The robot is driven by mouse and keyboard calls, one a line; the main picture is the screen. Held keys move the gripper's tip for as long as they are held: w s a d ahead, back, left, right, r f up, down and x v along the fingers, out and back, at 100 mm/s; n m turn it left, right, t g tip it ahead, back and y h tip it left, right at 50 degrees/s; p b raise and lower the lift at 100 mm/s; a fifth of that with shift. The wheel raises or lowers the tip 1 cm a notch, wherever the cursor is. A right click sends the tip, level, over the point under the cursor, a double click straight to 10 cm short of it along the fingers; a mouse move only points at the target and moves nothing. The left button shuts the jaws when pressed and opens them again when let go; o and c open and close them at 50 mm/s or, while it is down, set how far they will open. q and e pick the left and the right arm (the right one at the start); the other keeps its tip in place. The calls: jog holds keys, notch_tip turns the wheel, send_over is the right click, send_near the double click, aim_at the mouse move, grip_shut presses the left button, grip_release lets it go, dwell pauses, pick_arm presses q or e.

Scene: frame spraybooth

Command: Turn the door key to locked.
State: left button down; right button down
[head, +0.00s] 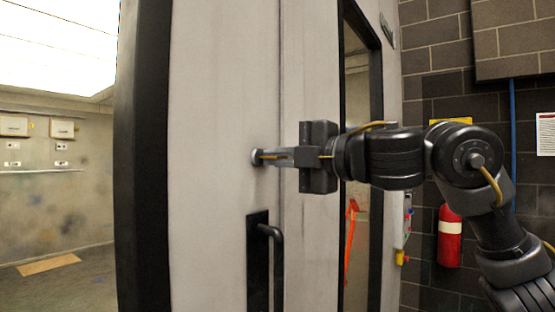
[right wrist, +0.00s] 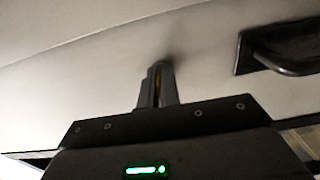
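The door (head: 222,110) is a pale grey panel standing closed in front of me. A round grey lock (head: 256,158) sits on it above the black handle. My right gripper (head: 268,157) reaches in from the right with its fingertips at the lock. Its fingers are close together, with a thin brass-coloured strip, seemingly the door key (right wrist: 157,88), between them. The fingers hide most of the key, so its turn angle cannot be read. The right wrist view also shows my right gripper (right wrist: 160,70) against the door. My left gripper is not in view.
A black pull handle (head: 265,255) stands out below the lock and also shows in the right wrist view (right wrist: 285,50). A black-framed window (head: 360,120) is to the right. A red fire extinguisher (head: 449,238) hangs on the dark block wall. The lit booth is at left.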

dwell(0.3)
jog(key=c, duration=1.6)
grip_release()
jog(key=shift+d, duration=0.15)
jog(key=shift+s+d+f+b, duration=0.1)
jog(key=shift+s+d+b, duration=0.15)
jog(key=shift+b, duration=0.1)
jog(key=b+v, duration=0.3)
jog(key=v, duration=0.7)
jog(key=shift+b, duration=0.3)
